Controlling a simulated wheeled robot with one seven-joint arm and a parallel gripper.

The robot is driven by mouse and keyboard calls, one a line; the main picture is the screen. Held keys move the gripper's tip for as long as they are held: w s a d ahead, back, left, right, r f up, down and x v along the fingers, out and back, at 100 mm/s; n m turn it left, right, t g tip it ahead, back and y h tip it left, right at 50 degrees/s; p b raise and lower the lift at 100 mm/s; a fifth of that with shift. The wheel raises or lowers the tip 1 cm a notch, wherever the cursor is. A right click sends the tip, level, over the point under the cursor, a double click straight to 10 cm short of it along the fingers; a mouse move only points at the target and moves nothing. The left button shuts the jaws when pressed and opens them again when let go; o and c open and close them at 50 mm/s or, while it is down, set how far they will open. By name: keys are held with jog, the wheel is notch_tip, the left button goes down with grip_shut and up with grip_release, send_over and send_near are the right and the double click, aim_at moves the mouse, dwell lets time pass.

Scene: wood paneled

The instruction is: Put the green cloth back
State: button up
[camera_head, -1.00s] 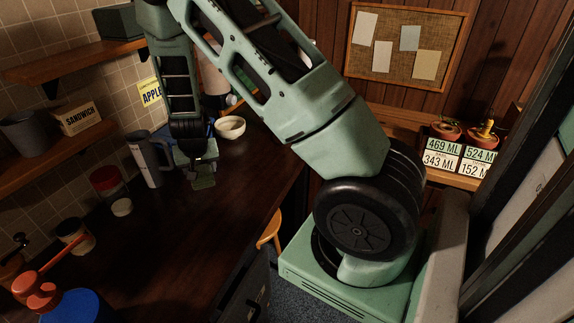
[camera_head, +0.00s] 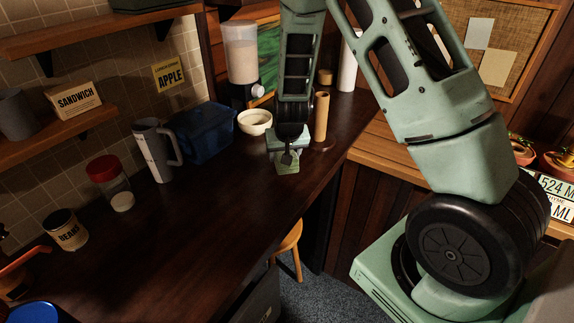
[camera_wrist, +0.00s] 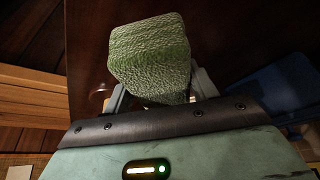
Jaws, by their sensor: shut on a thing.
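The green cloth (camera_head: 287,167) hangs at the tip of my gripper (camera_head: 288,156), above the dark counter in the head view. In the wrist view the green cloth (camera_wrist: 150,55) is a pale green, rough-textured block shape between the fingers of my gripper (camera_wrist: 158,92). My gripper is shut on it. The cloth's lower side is hidden, and I cannot tell its exact height over the counter.
Behind the gripper stand a cream bowl (camera_head: 255,121), a tan cylinder (camera_head: 321,116) and a blue box (camera_head: 205,133). A grey mug (camera_head: 152,152), a red-lidded jar (camera_head: 108,180) and a beans can (camera_head: 66,229) line the wall. The front counter (camera_head: 190,230) is clear.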

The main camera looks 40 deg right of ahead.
jog(key=shift+a+f+p, duration=0.1)
jog(key=shift+f+p, duration=0.25)
jog(key=shift+f, duration=1.8)
jog(key=shift+f, duration=0.25)
jog(key=o, duration=1)
jog(key=shift+r, duration=0.1)
